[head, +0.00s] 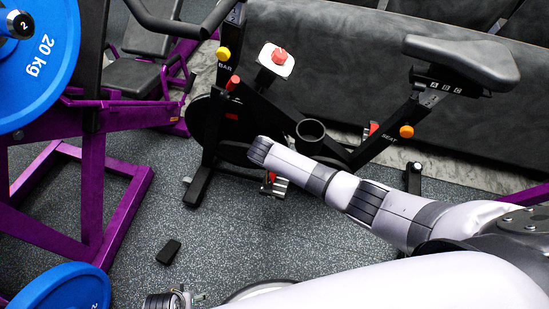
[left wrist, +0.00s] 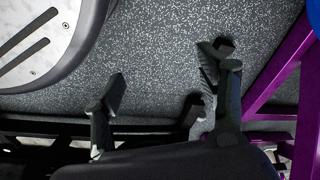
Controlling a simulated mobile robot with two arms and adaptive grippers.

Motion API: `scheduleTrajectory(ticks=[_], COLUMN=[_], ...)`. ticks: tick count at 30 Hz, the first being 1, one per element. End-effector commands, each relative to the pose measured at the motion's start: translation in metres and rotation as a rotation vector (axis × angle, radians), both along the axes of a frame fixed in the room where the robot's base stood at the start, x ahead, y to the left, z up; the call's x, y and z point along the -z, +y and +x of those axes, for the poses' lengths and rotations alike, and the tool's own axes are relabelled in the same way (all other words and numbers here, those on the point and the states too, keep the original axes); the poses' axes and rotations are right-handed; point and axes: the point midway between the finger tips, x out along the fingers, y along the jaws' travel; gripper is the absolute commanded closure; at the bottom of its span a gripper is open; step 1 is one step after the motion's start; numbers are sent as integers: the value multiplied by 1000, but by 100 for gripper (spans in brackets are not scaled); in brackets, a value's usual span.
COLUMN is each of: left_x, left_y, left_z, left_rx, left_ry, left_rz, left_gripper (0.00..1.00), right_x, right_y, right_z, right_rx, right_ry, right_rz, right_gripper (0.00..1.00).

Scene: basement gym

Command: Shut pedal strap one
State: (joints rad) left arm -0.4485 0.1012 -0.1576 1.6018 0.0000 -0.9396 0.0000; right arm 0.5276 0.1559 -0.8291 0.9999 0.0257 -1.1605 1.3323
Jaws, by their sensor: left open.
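The exercise bike stands in the middle of the head view. Its near pedal (head: 278,188) hangs low under the frame, with a small red part (head: 270,177) on it. Whether the pedal strap is open or shut is too small to tell. My left gripper (left wrist: 165,72) is open and empty in the left wrist view, over speckled floor and away from the bike. My other arm reaches across the head view in front of the bike. Its end covers part of the crank area, and no right gripper fingers show.
A purple rack (head: 93,185) with blue weight plates (head: 38,60) stands at the left; its frame also shows in the left wrist view (left wrist: 275,80). A small black object (head: 168,252) lies on the floor. A dark padded wall (head: 330,65) stands behind.

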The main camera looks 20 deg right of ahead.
Motion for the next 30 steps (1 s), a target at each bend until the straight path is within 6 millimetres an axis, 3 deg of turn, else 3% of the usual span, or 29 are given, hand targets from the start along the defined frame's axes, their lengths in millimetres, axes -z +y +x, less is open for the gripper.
scheduleTrajectory(ticks=[8, 30], left_x=[1, 29], left_y=[0, 4], left_z=[0, -18], left_rx=[0, 6], left_ry=[-2, 14], left_rz=[0, 4], left_gripper=[34, 34], right_x=[-1, -4], right_y=[0, 7], right_z=[0, -9], right_rx=[0, 0], right_ry=[0, 0], right_rz=[0, 1], right_gripper=[100, 100])
